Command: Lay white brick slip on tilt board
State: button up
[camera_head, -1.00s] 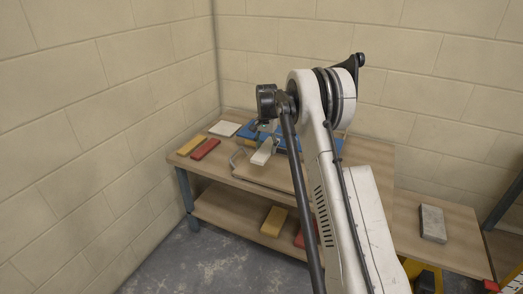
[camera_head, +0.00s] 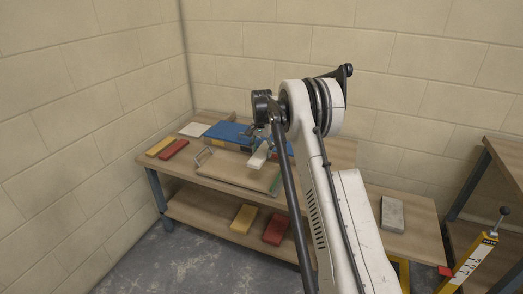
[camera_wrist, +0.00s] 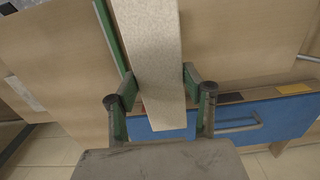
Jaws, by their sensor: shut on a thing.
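A white brick slip (camera_head: 258,158) is held in my gripper (camera_head: 270,144) over the right part of the wooden tilt board (camera_head: 228,172) on the bench. In the wrist view the long pale slip (camera_wrist: 151,60) runs between the two fingers of my gripper (camera_wrist: 161,78), which is shut on it. Wooden board with a green edge strip (camera_wrist: 109,35) shows behind the slip. I cannot tell whether the slip touches the board. My arm hides part of the bench to the right.
A blue panel (camera_head: 226,131) lies behind the board. Yellow (camera_head: 160,147), red (camera_head: 174,149) and white (camera_head: 194,129) pieces lie at the bench's left. A yellow block (camera_head: 243,219) and a red block (camera_head: 275,228) are on the lower shelf. A grey block (camera_head: 392,214) lies at right.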

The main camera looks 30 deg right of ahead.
aim_at(262, 174)
jog(key=shift+f+b, duration=2)
jog(key=shift+f, duration=2.5)
jog(key=shift+f, duration=0.45)
jog(key=o, duration=1.6)
notch_tip(262, 174, up, 12)
jog(key=shift+s+r, duration=0.1)
